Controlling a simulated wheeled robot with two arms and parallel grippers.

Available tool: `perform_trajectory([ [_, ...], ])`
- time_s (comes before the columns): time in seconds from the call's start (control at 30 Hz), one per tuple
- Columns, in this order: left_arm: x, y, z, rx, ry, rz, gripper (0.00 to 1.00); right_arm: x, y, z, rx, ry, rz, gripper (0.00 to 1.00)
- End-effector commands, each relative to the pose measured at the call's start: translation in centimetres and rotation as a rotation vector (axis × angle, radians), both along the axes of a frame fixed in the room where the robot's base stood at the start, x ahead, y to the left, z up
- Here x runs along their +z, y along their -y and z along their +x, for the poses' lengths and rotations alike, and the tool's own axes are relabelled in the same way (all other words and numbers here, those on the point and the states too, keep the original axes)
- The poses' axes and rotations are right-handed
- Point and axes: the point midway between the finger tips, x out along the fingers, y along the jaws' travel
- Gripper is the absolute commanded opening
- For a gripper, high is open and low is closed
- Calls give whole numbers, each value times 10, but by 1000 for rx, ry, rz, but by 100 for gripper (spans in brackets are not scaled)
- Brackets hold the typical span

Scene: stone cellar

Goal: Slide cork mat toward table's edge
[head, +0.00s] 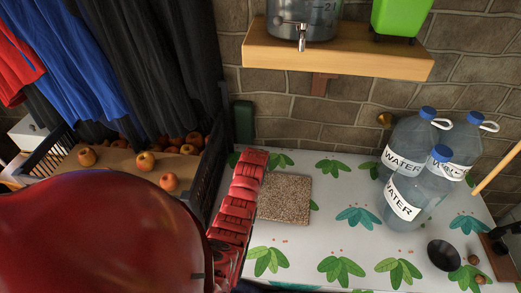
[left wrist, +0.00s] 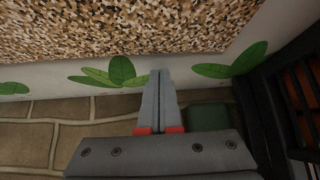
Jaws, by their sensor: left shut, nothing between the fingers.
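The cork mat (head: 284,198) is a speckled brown square lying flat on the leaf-patterned white table top (head: 300,257). In the left wrist view the mat (left wrist: 120,28) fills the upper part of the picture, large and close. My left gripper (left wrist: 160,74) is shut and empty, its fingertips just short of the mat's edge on the side facing the stone wall; I cannot tell whether they touch. In the head view my red left arm runs along the left side of the mat and hides part of it, and the fingers do not show. My right gripper is not in view.
Several water bottles (head: 405,199) stand right of the mat, with a dark bowl (head: 443,255) nearby. A wooden shelf (head: 335,52) juts from the wall above. A dark crate (head: 213,150) with fruit stands at left. The table in front of the mat is clear.

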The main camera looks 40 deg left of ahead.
Motion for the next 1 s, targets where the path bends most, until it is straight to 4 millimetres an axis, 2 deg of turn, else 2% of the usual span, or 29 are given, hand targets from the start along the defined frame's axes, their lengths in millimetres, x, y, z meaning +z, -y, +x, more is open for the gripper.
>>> perform_trajectory([
  [0.1, 1, 6, -11, -1, -4, -2, 0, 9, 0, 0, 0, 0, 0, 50],
  [0.3, 0, 12, -20, 1, -3, -1, 0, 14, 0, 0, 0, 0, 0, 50],
  [0.77, -1, 15, -24, 1, -2, 0, 0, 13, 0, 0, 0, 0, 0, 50],
  [0.87, -1, 20, -31, 1, 1, 2, 0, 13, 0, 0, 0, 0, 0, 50],
  [1.0, -3, 32, -51, 1, -2, 0, 0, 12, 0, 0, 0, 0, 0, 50],
])
